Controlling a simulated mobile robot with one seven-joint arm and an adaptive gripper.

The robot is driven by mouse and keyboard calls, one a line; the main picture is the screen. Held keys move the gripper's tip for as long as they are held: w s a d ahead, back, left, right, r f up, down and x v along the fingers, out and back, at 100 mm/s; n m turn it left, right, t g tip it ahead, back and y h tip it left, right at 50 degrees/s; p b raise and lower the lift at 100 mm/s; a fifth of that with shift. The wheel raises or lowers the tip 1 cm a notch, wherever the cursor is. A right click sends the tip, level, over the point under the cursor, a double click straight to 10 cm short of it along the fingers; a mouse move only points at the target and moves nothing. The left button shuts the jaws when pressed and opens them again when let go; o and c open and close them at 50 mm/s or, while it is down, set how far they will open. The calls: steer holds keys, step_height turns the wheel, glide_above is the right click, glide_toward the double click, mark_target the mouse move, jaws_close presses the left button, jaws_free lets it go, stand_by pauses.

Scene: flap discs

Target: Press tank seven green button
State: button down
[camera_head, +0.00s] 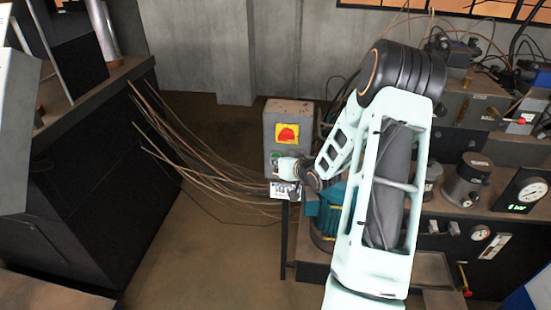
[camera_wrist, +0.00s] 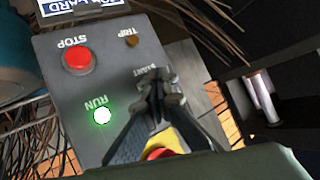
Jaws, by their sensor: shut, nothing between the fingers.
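A grey control box (camera_head: 288,117) stands near the middle of the head view, with a red switch (camera_head: 287,133) on a yellow plate. A small green part (camera_head: 276,157) shows just above my gripper (camera_head: 284,171). In the wrist view the box face (camera_wrist: 60,100) appears upside down. It has a red STOP button (camera_wrist: 77,61), a small brown TRIP part (camera_wrist: 132,41) and a lit green RUN lamp (camera_wrist: 102,115). My gripper (camera_wrist: 148,88) is shut and empty in front of the spot by the START label. It hides whatever is there; contact cannot be told. No tank number is readable.
A white label (camera_head: 283,190) hangs at the box's lower edge. Loose cables (camera_head: 200,150) run left to a dark cabinet (camera_head: 90,190). A teal motor (camera_head: 328,212) and a bench with gauges (camera_head: 480,235) lie right. The floor (camera_head: 200,255) at front left is clear.

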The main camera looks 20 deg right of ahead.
steer(key=shift+s+a, duration=0.45)
steer(key=shift+s, duration=0.25)
steer(key=shift+s+a+b, duration=0.4)
steer(key=shift+s+a, duration=0.35)
steer(key=shift+s, duration=0.3)
steer(key=shift+s+a+b, duration=0.35)
steer(key=shift+s+a, duration=0.35)
steer(key=shift+s, duration=0.35)
